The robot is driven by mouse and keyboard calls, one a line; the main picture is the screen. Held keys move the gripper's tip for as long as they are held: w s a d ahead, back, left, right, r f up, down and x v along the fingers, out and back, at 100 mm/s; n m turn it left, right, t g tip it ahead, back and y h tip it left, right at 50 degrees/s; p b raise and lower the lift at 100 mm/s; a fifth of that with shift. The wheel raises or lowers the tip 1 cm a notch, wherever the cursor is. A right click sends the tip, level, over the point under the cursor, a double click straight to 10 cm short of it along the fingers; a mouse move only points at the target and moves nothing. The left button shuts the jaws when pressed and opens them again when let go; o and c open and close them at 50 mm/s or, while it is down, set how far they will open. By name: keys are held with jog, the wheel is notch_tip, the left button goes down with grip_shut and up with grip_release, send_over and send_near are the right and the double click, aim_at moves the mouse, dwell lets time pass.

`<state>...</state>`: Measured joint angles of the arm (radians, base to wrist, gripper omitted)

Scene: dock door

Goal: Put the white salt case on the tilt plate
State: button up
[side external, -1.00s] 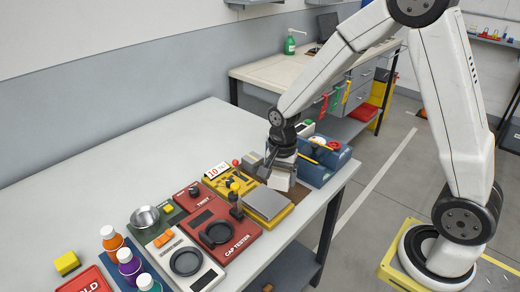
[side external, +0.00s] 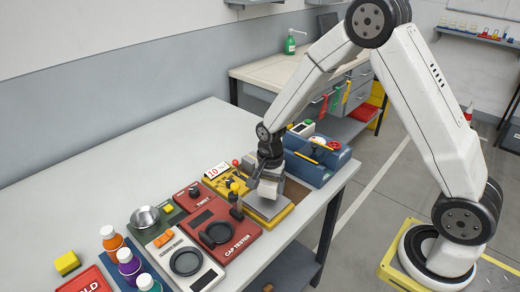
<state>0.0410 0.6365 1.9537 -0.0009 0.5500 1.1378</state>
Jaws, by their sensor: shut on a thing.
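My gripper (side external: 268,177) is shut on the white salt case (side external: 267,188) and points down. The case is over the grey tilt plate (side external: 262,210), which sits on a yellow base at the right of the row of stations. The case hides the back part of the plate. I cannot tell whether the case touches the plate or hangs just above it.
The red cap tester (side external: 224,235) stands left of the plate, with a black knob near the plate's left edge. A yellow station with a number card (side external: 217,171) is behind it. Blue bins (side external: 318,157) stand behind right.

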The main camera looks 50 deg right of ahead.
aim_at(270, 180)
jog(key=shift+f, duration=0.95)
jog(key=shift+f, duration=0.15)
jog(key=o, duration=1.3)
jog(key=shift+r, duration=6.15)
jog(key=shift+s, duration=0.1)
